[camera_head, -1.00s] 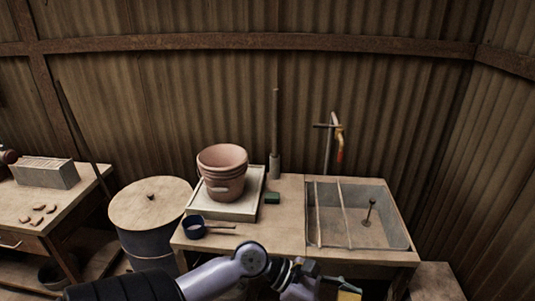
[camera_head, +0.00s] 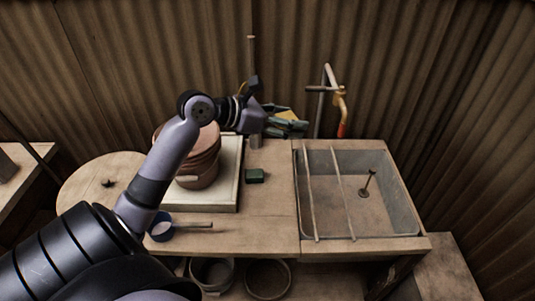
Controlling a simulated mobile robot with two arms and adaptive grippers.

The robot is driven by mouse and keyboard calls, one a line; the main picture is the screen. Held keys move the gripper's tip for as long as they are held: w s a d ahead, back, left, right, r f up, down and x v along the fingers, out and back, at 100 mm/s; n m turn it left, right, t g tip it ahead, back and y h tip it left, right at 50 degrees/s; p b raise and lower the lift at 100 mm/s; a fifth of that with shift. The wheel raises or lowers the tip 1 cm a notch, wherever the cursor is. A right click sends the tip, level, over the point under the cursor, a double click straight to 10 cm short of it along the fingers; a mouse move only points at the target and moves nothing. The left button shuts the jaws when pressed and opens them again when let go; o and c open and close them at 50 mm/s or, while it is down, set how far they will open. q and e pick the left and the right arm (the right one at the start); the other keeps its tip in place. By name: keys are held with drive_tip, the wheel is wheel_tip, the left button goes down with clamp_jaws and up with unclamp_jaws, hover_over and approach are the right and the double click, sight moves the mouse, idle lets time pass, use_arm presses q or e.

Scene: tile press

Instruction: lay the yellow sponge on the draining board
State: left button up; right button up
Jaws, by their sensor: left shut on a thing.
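The yellow sponge (camera_head: 287,115) shows in part between the fingers of my left gripper (camera_head: 290,127). The gripper is shut on it and holds it up near the back wall, above the far side of the worktop. The fingers hide part of the sponge. The bare wooden top (camera_head: 265,218) left of the sink looks like the draining board. The sponge is apart from it. My right gripper is out of view.
A sink (camera_head: 385,208) with two rods across it lies at the right, below a bent tap (camera_head: 341,103). A small green block (camera_head: 255,176) sits on the wood. Stacked clay pots (camera_head: 203,165) stand on a pale tray (camera_head: 225,195). A blue pan (camera_head: 162,230) lies in front.

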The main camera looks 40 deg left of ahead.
use_arm(q)
drive_tip(key=a+r+n+t+y+b, duration=0.1)
drive_tip(key=a+r+n+y, duration=0.4)
drive_tip(key=a, duration=0.6)
drive_tip(key=a+r+n+y+b, duration=0.1)
drive_tip(key=a+r+n+y, duration=0.5)
drive_tip(key=a, duration=0.5)
drive_tip(key=s+a+f+n+g+y+b, duration=0.1)
drive_tip(key=s+a+f+n+g+y, duration=0.2)
drive_tip(key=a, duration=0.5)
drive_tip(key=s+a+f+n+g+y+b, duration=0.1)
drive_tip(key=s+a+n+g+y, duration=0.25)
drive_tip(key=a, duration=0.55)
drive_tip(key=b, duration=0.7)
hover_over(263, 162)
wheel_tip(263, 162, down, 23)
drive_tip(key=shift+n+y, duration=0.25)
drive_tip(key=shift+y, duration=0.1)
wheel_tip(263, 162, down, 15)
drive_tip(key=shift+f+b, duration=0.1)
drive_tip(key=shift+b, duration=0.85)
wheel_tip(263, 162, down, 4)
drive_tip(key=shift+f+b, duration=0.15)
drive_tip(key=shift+b, duration=0.3)
